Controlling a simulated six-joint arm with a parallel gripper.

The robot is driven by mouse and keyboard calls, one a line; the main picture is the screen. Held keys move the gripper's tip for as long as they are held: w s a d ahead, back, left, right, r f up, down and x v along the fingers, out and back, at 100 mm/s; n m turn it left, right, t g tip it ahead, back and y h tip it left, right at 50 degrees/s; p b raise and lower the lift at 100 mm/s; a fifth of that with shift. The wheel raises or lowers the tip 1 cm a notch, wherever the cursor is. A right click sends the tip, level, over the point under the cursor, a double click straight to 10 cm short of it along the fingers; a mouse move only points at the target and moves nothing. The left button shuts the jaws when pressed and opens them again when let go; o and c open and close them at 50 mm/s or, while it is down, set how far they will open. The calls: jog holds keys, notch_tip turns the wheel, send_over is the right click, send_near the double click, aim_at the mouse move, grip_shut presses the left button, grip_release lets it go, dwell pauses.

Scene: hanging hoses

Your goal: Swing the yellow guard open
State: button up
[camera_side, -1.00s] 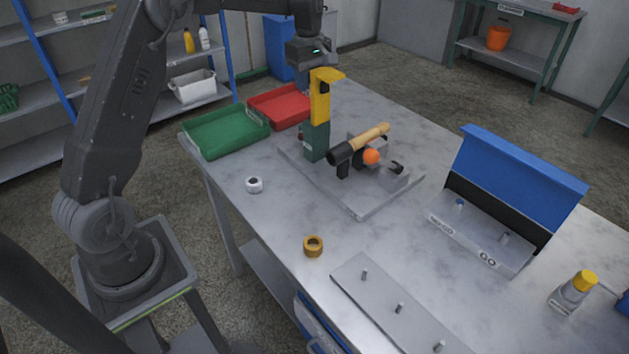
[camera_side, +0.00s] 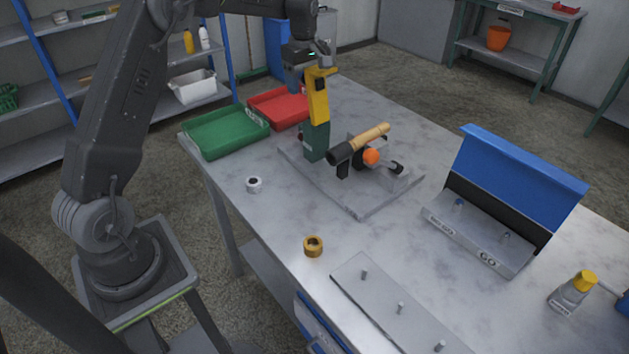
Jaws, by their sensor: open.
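The yellow guard (camera_side: 318,104) stands on top of a dark green block (camera_side: 314,143) at the back left of a grey base plate (camera_side: 358,207). Its short top flange points right. My gripper (camera_side: 309,74) is open at the top of the guard, behind and slightly left of it. The guard partly hides the fingers, and I cannot tell whether they touch it. Right of the green block, a black cylinder with a tan wooden handle (camera_side: 372,138) and an orange ball (camera_side: 371,157) sit on the same fixture.
A red tray (camera_side: 262,103) and a green tray (camera_side: 213,147) lie left of the fixture. A white nut (camera_side: 254,185) and a brass nut (camera_side: 313,246) are in front. A blue-backed stand (camera_side: 520,185) and a pegged plate (camera_side: 382,306) are to the right and front.

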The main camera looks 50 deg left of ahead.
notch_tip(320, 180, up, 9)
dwell(0.8)
jog(key=shift+s+d+r, duration=0.1)
jog(key=shift+d+r, duration=0.1)
jog(key=s+d+r+m+t, duration=0.1)
jog(key=s+d+r+m, duration=0.25)
jog(key=s+d, duration=0.25)
jog(key=s+d+r+m+t, duration=0.2)
jog(key=s+d+m, duration=0.3)
jog(key=s+d, duration=0.1)
jog(key=s+d+f+m+t, duration=0.1)
jog(key=s+d+f+m, duration=0.1)
jog(key=s, duration=0.4)
jog(key=s+d+f+m, duration=0.3)
jog(key=s+m, duration=0.1)
jog(key=s, duration=0.2)
jog(key=s+d+f+m+t, duration=0.1)
jog(key=s+d+f+m, duration=0.1)
jog(key=s, duration=0.4)
jog(key=shift+s+d+f+m+t, duration=0.15)
jog(key=shift+s+d+m+t, duration=0.15)
jog(key=shift+m, duration=0.45)
